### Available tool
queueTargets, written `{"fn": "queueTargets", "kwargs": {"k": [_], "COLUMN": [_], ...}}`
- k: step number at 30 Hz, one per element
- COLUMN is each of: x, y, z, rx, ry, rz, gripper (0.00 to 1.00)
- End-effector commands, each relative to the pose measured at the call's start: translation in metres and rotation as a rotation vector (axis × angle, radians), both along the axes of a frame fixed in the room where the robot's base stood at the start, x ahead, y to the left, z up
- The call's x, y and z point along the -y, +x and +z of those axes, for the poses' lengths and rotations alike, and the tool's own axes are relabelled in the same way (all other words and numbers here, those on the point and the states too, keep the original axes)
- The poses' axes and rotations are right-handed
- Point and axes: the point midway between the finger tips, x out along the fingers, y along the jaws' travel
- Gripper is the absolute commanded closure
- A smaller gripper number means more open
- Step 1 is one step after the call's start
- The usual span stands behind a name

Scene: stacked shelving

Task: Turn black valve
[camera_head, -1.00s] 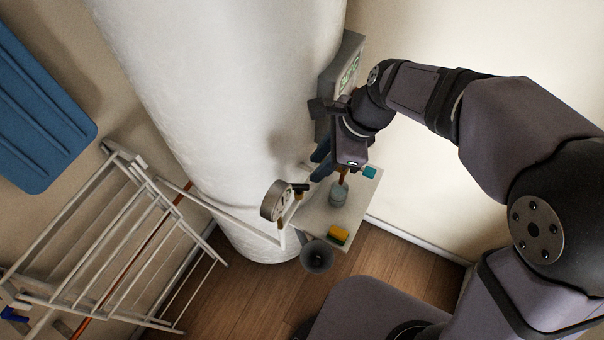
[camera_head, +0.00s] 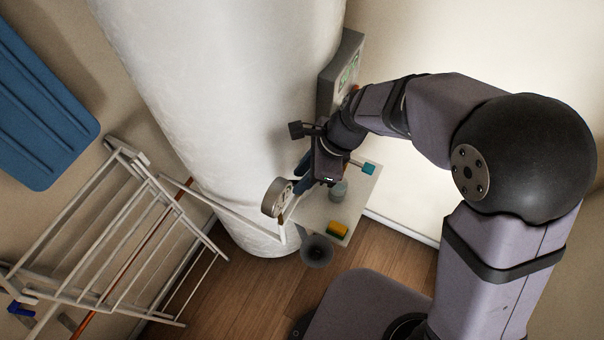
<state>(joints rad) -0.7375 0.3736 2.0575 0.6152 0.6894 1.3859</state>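A round pressure gauge (camera_head: 277,197) sits on the pipework in front of the white tank. The black valve handle beside it, seen earlier just right of the gauge, is now hidden behind my gripper. A bit of brass-coloured fitting (camera_head: 283,216) shows just below the gauge. My gripper (camera_head: 301,176) points left and down, right beside the gauge at the valve's place. Its two bluish fingers appear apart, and nothing is visible between them. I cannot tell whether a finger touches the valve.
A small white shelf (camera_head: 358,205) holds a yellow-green sponge (camera_head: 337,229) and a grey cup (camera_head: 338,190). A dark funnel (camera_head: 316,251) is in front. The white tank (camera_head: 220,110) stands close behind; a drying rack (camera_head: 110,240) is left.

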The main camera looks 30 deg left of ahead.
Motion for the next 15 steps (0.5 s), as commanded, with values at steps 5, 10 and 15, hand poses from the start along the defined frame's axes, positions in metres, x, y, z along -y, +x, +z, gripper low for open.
{"fn": "queueTargets", "kwargs": {"k": [5,10,15], "x": [-0.0009,-0.0008,-0.0008], "y": [-0.0006,-0.0005,-0.0005], "z": [-0.0033,-0.0032,-0.0032], "rx": [0.001,0.001,0.001], "ry": [-0.001,-0.001,-0.001], "rz": [0.001,0.001,0.001], "gripper": [0.73,0.75,1.00]}}
